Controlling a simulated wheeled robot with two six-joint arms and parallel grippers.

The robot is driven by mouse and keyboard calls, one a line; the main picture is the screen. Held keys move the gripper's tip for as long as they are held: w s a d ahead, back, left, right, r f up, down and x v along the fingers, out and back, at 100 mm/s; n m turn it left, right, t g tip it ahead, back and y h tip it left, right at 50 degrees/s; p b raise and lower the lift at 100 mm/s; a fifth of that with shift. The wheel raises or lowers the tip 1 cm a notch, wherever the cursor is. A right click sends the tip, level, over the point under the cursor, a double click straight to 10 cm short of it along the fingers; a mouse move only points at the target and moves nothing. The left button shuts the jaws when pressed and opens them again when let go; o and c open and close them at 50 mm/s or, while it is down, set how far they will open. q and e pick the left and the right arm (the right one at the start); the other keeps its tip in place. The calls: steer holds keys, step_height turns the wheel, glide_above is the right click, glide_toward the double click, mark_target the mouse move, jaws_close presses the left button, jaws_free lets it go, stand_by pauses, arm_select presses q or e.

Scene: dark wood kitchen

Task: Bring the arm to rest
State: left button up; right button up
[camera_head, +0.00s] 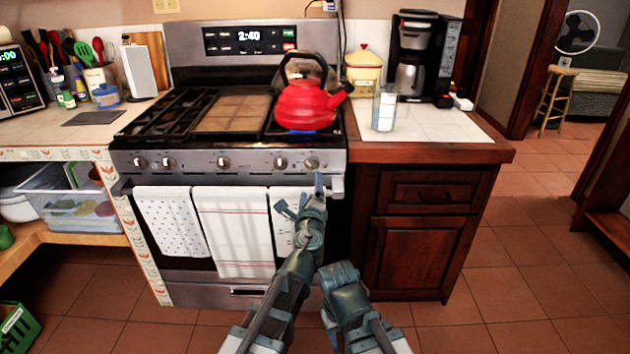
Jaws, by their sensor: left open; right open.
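My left arm comes up from the bottom middle. Its gripper (304,198) is open and empty, with its two fingers spread apart. It shows in front of the oven door, over the right end of the oven handle and beside the rightmost towel (281,222). I cannot judge the gap between them. My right arm is lower and to the right, bent in front of the oven's right edge and the cabinet. Its fingers do not show, and I see nothing held there.
A red kettle (303,105) sits on the stove's right side, with blue at its base. A drinking glass (384,110), a yellow canister (365,74) and a coffee maker (421,62) stand on the right counter (443,125). Open tiled floor (535,270) lies right of the wooden cabinet (420,250).

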arm_select(q)
steer(key=s, duration=0.2)
steer(key=shift+s, duration=0.35)
arm_select(e)
steer(key=shift+s+d, duration=0.25)
steer(key=shift+s, duration=0.1)
